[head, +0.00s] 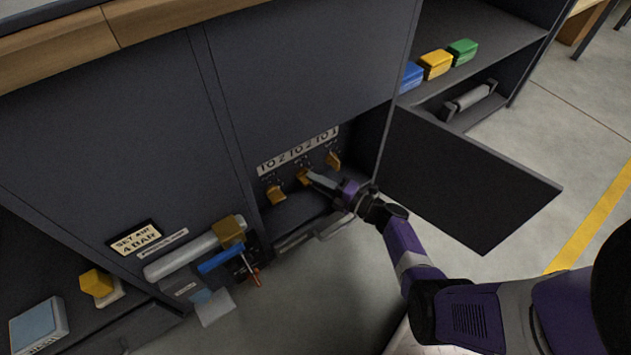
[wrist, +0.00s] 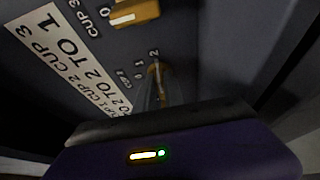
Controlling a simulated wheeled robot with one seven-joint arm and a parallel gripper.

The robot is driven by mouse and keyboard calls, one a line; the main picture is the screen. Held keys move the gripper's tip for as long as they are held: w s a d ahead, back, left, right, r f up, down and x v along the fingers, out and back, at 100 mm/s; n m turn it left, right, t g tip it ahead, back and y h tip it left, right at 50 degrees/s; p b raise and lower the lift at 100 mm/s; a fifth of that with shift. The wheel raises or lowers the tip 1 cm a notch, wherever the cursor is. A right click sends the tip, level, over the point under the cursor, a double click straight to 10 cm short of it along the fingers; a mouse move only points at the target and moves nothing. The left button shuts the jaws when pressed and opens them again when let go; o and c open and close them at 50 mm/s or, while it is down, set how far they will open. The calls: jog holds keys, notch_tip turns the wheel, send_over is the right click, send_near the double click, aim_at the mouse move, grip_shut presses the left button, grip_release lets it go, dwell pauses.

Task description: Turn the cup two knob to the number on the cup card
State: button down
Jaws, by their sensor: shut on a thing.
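Three yellow knobs sit in a row inside the open cabinet bay under the white cup card (head: 298,151). The middle one, the cup two knob (head: 303,175), is at my gripper's fingertips (head: 310,177). In the wrist view my gripper (wrist: 160,90) is shut on this knob (wrist: 152,70), mostly hidden by the fingers. Its visible end lies close to the printed 2; its exact setting is hard to tell. The card (wrist: 68,52) in the wrist view seems to read TO 2, TO 2, TO 1, with cup 2 in the middle.
The cup three knob (wrist: 135,12) is close beside my gripper; the left knob (head: 275,194) is on the other side. An open dark door (head: 465,180) stands right of my arm. A grey handle (head: 310,236) lies below. Yellow, blue and green blocks (head: 436,64) sit on a shelf.

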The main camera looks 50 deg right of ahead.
jog(key=c, duration=1.4)
grip_release()
jog(key=shift+c, duration=0.2)
jog(key=shift+s, duration=0.1)
jog(key=s, duration=0.2)
jog(key=s+p, duration=0.1)
jog(key=s, duration=0.3)
jog(key=shift+s+d+p, duration=0.35)
jog(key=shift+d+p, duration=0.05)
jog(key=shift+s+f, duration=0.1)
jog(key=shift+s, duration=0.35)
